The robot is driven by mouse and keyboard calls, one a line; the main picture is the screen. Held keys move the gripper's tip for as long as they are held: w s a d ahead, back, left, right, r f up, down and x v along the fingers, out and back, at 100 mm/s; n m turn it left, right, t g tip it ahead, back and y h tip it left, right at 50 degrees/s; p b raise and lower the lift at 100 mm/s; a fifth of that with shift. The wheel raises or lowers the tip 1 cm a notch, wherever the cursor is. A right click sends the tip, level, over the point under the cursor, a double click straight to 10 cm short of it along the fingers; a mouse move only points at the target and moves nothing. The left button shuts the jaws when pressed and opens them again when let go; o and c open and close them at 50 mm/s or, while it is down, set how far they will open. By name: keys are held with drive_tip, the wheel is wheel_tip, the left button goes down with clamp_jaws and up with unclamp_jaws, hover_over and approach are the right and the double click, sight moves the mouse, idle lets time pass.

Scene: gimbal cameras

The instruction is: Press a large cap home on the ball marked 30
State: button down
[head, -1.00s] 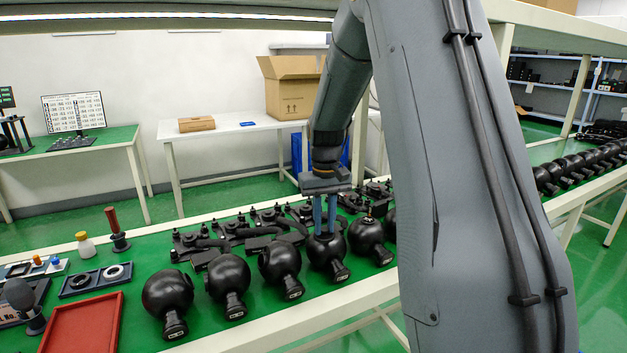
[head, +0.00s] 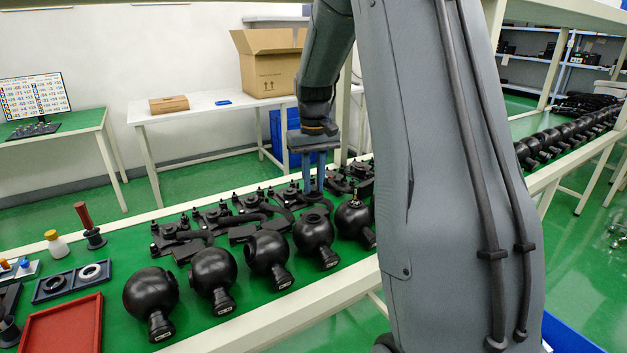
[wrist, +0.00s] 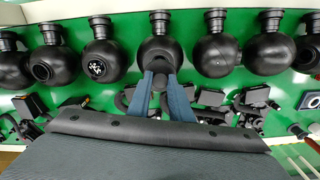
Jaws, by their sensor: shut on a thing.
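My gripper (head: 313,190) points down with its two blue fingers just above and behind a black ball (head: 313,236), the rightmost but one in the front row clear of my arm. In the wrist view, the fingertips (wrist: 160,82) are close together in front of that ball (wrist: 160,52), around a small dark round thing that looks like a cap. The fingers hide part of it. The ball has a round mark or opening on top. The neck labels are too small to read, so I cannot tell which ball is marked 30.
More black balls (head: 150,291) line the front of the green bench. Black arm parts (head: 215,222) lie behind them. A red tray (head: 62,325), a dark tray with rings (head: 70,280) and a small bottle (head: 56,244) stand at left.

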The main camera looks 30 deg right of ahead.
drive_tip(key=shift+f+b, duration=0.9)
drive_tip(key=shift+f, duration=1.95)
drive_tip(key=shift+p, duration=0.85)
drive_tip(key=shift+f, duration=0.8)
drive_tip(key=c, duration=1.5)
unclamp_jaws()
drive_tip(key=shift+c, duration=0.2)
drive_tip(key=shift+r+b, duration=1.05)
drive_tip(key=shift+r, duration=2.85)
drive_tip(key=shift+a, duration=0.1)
